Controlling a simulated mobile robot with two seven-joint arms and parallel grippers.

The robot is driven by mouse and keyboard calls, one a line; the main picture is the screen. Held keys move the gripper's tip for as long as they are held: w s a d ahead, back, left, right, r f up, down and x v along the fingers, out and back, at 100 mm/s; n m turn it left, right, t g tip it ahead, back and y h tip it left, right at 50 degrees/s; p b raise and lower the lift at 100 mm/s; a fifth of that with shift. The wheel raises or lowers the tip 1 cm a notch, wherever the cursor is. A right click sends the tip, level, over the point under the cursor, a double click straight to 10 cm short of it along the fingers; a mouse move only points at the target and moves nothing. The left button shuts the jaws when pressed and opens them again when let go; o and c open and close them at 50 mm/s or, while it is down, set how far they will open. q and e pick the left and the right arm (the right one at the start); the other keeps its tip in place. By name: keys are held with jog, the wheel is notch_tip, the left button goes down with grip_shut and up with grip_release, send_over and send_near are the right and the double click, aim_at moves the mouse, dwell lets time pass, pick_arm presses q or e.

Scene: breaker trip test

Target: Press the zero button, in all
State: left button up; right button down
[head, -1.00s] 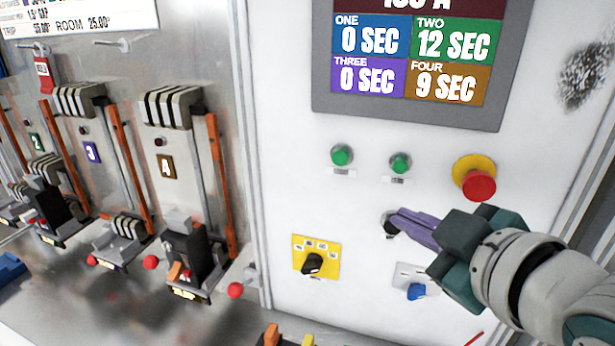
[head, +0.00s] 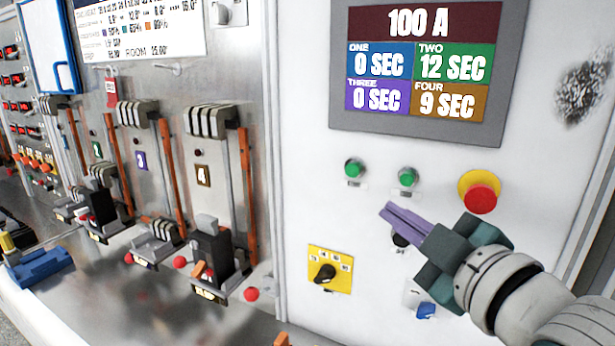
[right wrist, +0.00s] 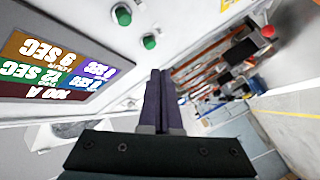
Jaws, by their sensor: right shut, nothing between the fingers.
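The white panel (head: 300,190) carries two green buttons, a left one (head: 355,169) and a right one (head: 407,177); their labels are too small to read. A dark round button (head: 399,241) sits below them, partly hidden by my right gripper (head: 388,211). I cannot tell which control is the zero button. My right gripper is shut and empty, its purple fingers pointing left, tips just below the green buttons and apart from them. The display (head: 430,60) reads 100 A, ONE 0, TWO 12, THREE 0, FOUR 9 SEC. Both green buttons show in the right wrist view (right wrist: 149,42).
A red mushroom button (head: 481,197) on a yellow base is right of the green ones, above my right gripper. A black selector on a yellow plate (head: 328,268) and a blue control (head: 426,310) sit lower. Breakers with levers (head: 210,245) stand at left.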

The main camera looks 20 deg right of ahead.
aim_at(407, 179)
jog(key=shift+w+d+b, duration=0.65)
jog(key=shift+w+d, duration=0.6)
jog(key=shift+d, duration=0.25)
jog(key=shift+w+d+b, duration=0.6)
jog(key=shift+w+d, duration=0.65)
jog(key=shift+d, duration=0.25)
jog(key=shift+w+d, duration=0.1)
jog(key=shift+w+d, duration=0.15)
jog(key=shift+d, duration=0.05)
jog(key=shift+w+d, duration=0.1)
